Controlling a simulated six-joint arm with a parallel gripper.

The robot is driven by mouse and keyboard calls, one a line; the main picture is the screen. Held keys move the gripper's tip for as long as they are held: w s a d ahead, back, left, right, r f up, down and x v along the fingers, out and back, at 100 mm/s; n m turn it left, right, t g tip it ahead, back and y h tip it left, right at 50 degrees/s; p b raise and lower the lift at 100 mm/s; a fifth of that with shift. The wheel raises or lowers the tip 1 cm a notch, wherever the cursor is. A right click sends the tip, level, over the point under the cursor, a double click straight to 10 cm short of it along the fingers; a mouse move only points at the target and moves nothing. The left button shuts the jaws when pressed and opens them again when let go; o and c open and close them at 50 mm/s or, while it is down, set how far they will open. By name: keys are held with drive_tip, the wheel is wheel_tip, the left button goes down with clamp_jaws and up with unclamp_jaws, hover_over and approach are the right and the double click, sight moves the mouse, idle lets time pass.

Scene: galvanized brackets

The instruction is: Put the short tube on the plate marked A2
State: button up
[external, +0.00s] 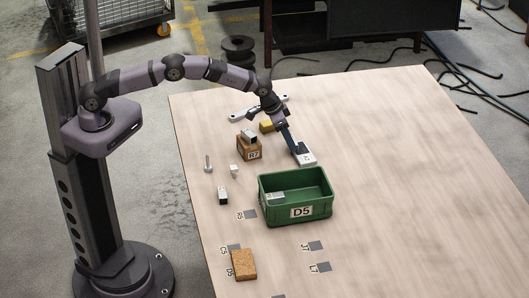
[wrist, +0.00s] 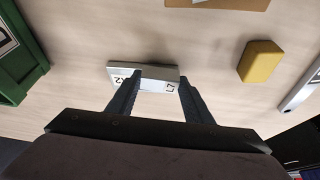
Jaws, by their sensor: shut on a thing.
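In the wrist view the piece lies between the two fingertips. The fingers and the held piece hide part of the plate. I cannot tell whether the tube touches the plate.
A block marked R7 (external: 249,154) carries another metal piece. A dark-ended tube (external: 223,196) lies left; the right side is clear.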

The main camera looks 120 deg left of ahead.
drive_tip(key=shift+f, duration=0.15)
drive_tip(key=o, duration=1.1)
drive_tip(key=shift+r, duration=0.25)
drive_tip(key=b+v, duration=0.1)
drive_tip(key=v, duration=1)
drive_tip(key=shift+s+d+r, duration=0.1)
drive_tip(key=shift+d+r, duration=0.05)
drive_tip(key=shift+r, duration=0.2)
